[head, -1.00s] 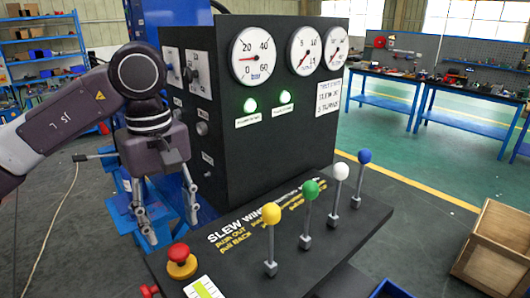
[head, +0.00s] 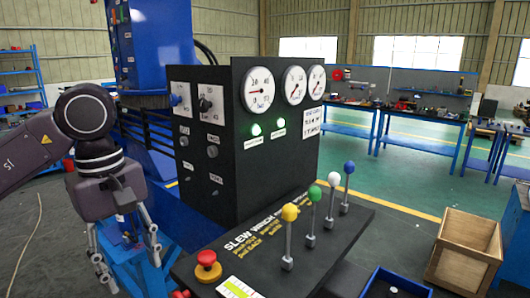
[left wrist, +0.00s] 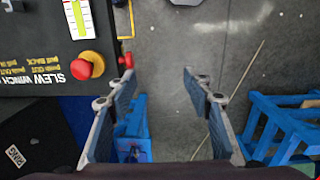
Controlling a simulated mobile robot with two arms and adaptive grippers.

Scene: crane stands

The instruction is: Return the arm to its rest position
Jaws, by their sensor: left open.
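My left arm comes in from the left in the head view. Its gripper (head: 128,268) hangs fingers down, left of the black control console (head: 225,195), apart from it. The jaws are open and empty. In the left wrist view the two fingers (left wrist: 163,95) stand wide apart, with grey floor and a blue frame between and below them. The red emergency button (head: 207,266) sits on the console's front shelf, right of the gripper; it also shows in the left wrist view (left wrist: 88,65). My right gripper is not seen.
Yellow, green, white and blue knobbed levers (head: 289,240) stand on the console shelf. A wooden crate (head: 462,250) is on the floor at the right, near a blue bin (head: 395,285). Workbenches (head: 420,115) line the back. Blue stand parts (head: 150,265) lie behind the gripper.

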